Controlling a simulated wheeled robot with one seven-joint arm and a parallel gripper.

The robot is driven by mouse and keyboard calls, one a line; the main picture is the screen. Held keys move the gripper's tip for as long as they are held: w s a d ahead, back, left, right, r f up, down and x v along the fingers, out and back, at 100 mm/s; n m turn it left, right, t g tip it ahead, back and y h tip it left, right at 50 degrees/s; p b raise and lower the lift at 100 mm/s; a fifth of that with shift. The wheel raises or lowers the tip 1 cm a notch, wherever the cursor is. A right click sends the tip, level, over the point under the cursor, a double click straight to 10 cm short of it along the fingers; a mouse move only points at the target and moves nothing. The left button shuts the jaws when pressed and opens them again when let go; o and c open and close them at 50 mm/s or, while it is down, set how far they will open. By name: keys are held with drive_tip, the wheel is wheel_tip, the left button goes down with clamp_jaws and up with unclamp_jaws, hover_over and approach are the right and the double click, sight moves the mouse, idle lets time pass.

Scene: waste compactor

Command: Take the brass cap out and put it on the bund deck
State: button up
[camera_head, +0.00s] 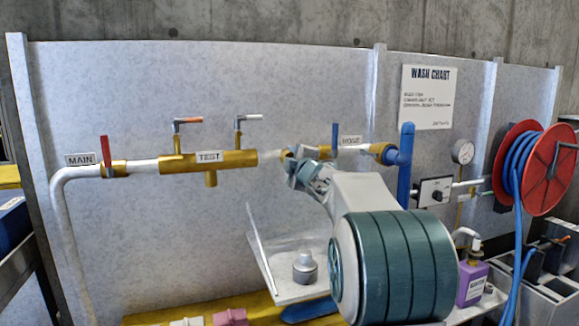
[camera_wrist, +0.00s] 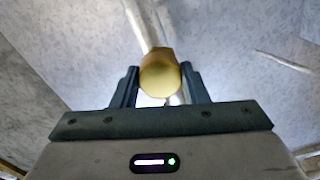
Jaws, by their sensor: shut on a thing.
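The brass cap (camera_wrist: 160,74) is between the two fingers of my gripper (camera_wrist: 159,82) in the wrist view. Its round face is toward the camera, with a pale pipe running behind it. In the head view my gripper (camera_head: 297,168) is at the pipe line, between the brass TEST body (camera_head: 208,160) and the valve marked HOSE. A bit of brass shows at the fingers. Whether the cap touches the pipe cannot be told. A yellow ledge (camera_head: 170,318) runs along the bottom, partly hidden by my arm; I cannot tell whether it is the bund deck.
A pale tray (camera_head: 285,290) below my gripper holds a grey fitting (camera_head: 304,268). A red lever (camera_head: 106,152) and a blue lever (camera_head: 334,142) stand on the pipes. A purple bottle (camera_head: 471,283) and a red hose reel (camera_head: 535,172) are at right. Pink and white fittings lie at the bottom.

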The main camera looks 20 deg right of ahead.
drive_tip(key=shift+n, duration=0.3)
drive_tip(key=n+b, duration=0.2)
drive_tip(key=n, duration=0.3)
drive_tip(key=shift+r, duration=0.1)
drive_tip(key=o, duration=1.2)
drive_tip(key=shift+c, duration=0.6)
